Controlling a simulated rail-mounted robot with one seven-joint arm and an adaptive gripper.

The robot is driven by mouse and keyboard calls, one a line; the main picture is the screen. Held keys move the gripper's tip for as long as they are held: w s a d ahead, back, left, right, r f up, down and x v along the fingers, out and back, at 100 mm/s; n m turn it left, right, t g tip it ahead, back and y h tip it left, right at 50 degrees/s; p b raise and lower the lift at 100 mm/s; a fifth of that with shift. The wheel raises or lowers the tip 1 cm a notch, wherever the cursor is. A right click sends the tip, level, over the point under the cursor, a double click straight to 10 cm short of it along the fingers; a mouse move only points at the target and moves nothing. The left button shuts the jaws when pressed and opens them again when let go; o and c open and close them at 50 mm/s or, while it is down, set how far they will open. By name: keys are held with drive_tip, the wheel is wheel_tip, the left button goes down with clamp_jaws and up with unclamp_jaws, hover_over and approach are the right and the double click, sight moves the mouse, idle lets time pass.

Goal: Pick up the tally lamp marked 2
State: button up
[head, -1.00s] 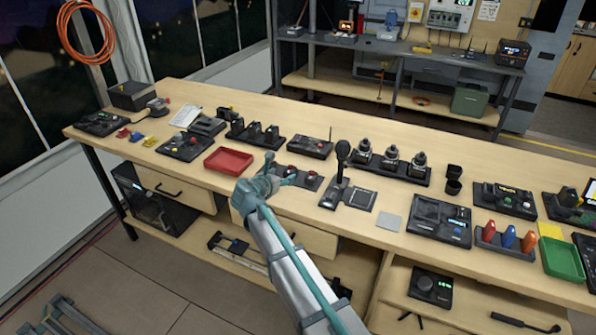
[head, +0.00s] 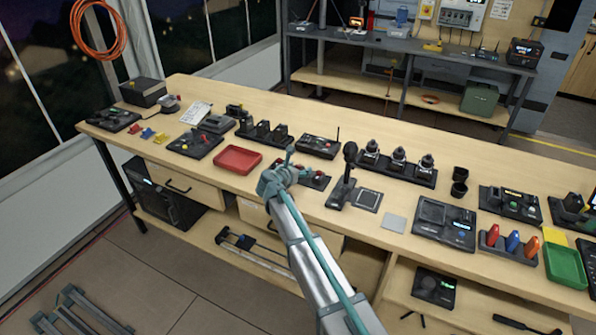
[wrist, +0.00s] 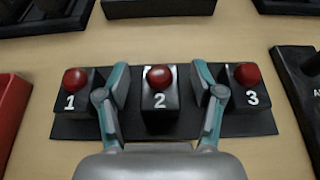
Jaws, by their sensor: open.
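The tally lamp marked 2 (wrist: 159,101) is a black block with a red dome and a white numeral. It stands upright in the middle of a dark base plate (wrist: 235,126), between the lamp marked 1 (wrist: 77,92) and the lamp marked 3 (wrist: 246,88). My gripper (wrist: 160,82) is open in the wrist view, one finger on each side of lamp 2, with visible gaps to it. Each finger also lies close to an outer lamp; contact cannot be told. In the head view, my gripper (head: 292,164) partly hides the lamp row.
A red tray (head: 238,160) lies left of the lamps and a gooseneck microphone (head: 347,170) stands to their right. A black box with an antenna (head: 318,146) is behind them. Bare bench shows around the grey square pad (head: 394,223).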

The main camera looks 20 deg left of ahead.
drive_tip(key=c, duration=1.3)
drive_tip(key=shift+o, duration=0.2)
